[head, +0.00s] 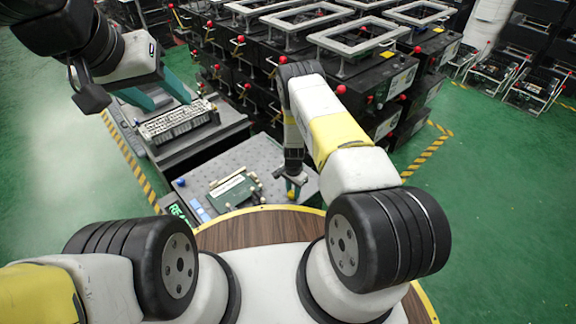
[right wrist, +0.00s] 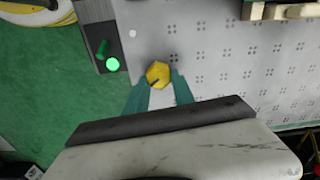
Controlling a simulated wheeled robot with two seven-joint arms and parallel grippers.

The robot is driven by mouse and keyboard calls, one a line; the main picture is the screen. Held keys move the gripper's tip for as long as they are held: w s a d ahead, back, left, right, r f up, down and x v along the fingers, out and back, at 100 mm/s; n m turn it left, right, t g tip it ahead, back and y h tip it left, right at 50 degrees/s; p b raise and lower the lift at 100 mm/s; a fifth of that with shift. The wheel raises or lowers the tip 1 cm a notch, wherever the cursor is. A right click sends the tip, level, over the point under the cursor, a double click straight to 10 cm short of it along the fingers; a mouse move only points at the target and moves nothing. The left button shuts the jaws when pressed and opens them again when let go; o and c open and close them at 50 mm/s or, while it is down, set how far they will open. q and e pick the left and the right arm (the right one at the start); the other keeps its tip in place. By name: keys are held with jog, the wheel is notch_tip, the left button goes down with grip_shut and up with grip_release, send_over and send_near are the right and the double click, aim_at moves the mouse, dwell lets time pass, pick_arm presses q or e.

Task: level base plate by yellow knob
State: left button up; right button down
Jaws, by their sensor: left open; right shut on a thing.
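The yellow knob (right wrist: 157,73) sits between the green fingertips of my right gripper (right wrist: 158,86) in the right wrist view, and the gripper is shut on it. In the head view my right gripper (head: 291,186) points down at the right part of the grey dotted base plate (head: 260,150); the knob is mostly hidden there. The base plate (right wrist: 230,65) also fills much of the right wrist view. I cannot tell from these frames whether it is level. My left gripper (head: 162,92) is open and empty, above the grey ribbed block at the left.
A green board (head: 232,189) lies on the base plate. A grey ribbed block (head: 178,122) stands on a dark bench at the left. A green lit light (right wrist: 112,64) shows beside the plate. Black racks (head: 350,75) with red knobs crowd the back. Green floor lies left.

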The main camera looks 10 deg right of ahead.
aim_at(291, 191)
jog(key=n, duration=0.6)
jog(key=shift+w+a, duration=0.15)
jog(key=n, duration=0.6)
jog(key=shift+a, duration=0.2)
jog(key=shift+n, duration=0.4)
jog(key=c, duration=1.1)
grip_release()
jog(key=shift+o, duration=0.2)
jog(key=shift+r, duration=3.9)
jog(key=shift+r, duration=0.1)
